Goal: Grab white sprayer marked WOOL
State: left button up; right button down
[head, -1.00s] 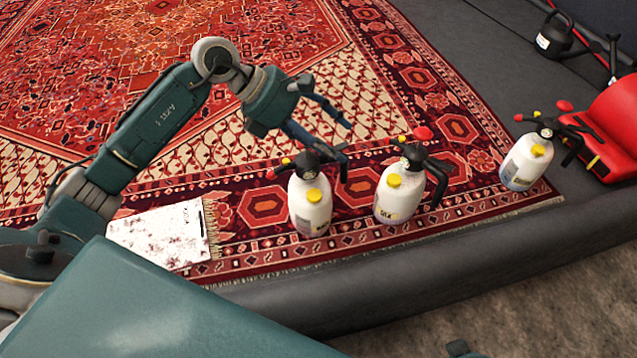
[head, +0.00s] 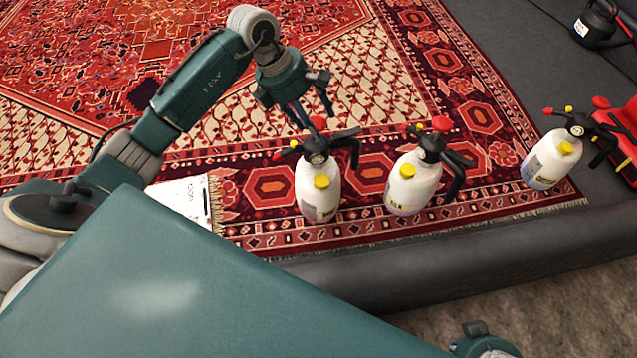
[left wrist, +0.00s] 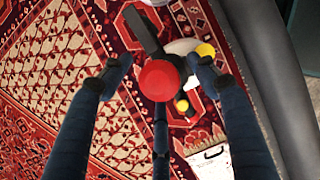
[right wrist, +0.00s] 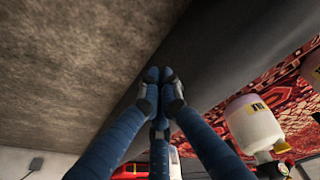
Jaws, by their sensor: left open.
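Three white sprayers with black pump heads and yellow caps stand in a row: a left one (head: 318,190), a middle one (head: 412,187) and a right one (head: 550,162). Their label words are too small or turned to read surely, so I cannot tell which says WOOL. My left gripper (head: 315,118) is open just above the left sprayer's head. In the left wrist view its fingers (left wrist: 158,85) spread around a red pump knob (left wrist: 159,80), with no grip visible. My right gripper (right wrist: 160,78) is shut and empty, away from the sprayers.
The sprayers stand on or by a patterned red rug (head: 275,215) inside a dark padded rim (head: 400,275). A white sheet (head: 182,200) lies left of them. A red object (head: 628,130) and a black container (head: 597,25) are at the right.

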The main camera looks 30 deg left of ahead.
pick_arm(q)
jog(key=shift+x, duration=0.9)
grip_shut()
